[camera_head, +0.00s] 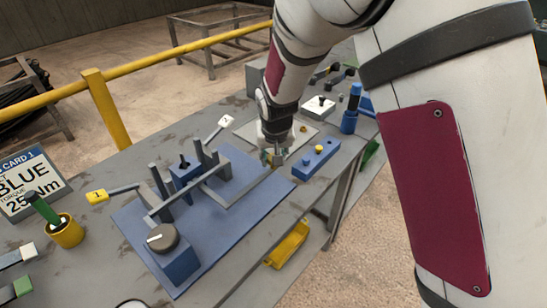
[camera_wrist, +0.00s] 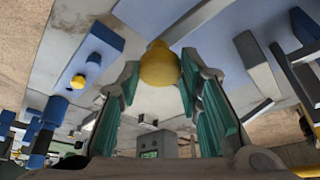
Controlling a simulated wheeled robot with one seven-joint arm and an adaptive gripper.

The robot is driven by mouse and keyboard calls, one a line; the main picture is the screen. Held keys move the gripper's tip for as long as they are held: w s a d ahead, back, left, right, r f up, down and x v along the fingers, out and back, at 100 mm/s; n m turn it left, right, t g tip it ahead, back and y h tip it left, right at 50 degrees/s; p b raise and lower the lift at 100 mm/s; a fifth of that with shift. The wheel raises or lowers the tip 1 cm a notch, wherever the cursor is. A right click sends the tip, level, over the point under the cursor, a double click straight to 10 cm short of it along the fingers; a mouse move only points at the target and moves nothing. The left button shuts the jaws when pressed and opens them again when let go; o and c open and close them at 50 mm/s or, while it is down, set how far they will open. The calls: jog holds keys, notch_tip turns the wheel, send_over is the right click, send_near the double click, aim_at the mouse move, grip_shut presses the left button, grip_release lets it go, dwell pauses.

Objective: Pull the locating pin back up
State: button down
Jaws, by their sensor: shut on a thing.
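My gripper (camera_head: 276,157) is at the right end of the blue base plate (camera_head: 238,165), low over it. In the wrist view, my gripper (camera_wrist: 157,80) has its teal-padded fingers on either side of a round yellow knob (camera_wrist: 160,66) and is shut on it. The knob appears to be the head of the locating pin. The pin's shaft is hidden below the knob, so I cannot tell how far in it sits. In the head view my fingers mostly cover the knob.
A blue block (camera_head: 316,160) with a yellow button stands just right of my gripper. A blue-handled tool (camera_head: 353,100) stands behind.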

jog(key=c, duration=1.2)
grip_release()
jog(key=shift+r, duration=0.3)
jog(key=shift+o, duration=0.2)
jog(key=shift+f, duration=0.1)
jog(key=v, duration=1.2)
jog(key=shift+d, duration=0.1)
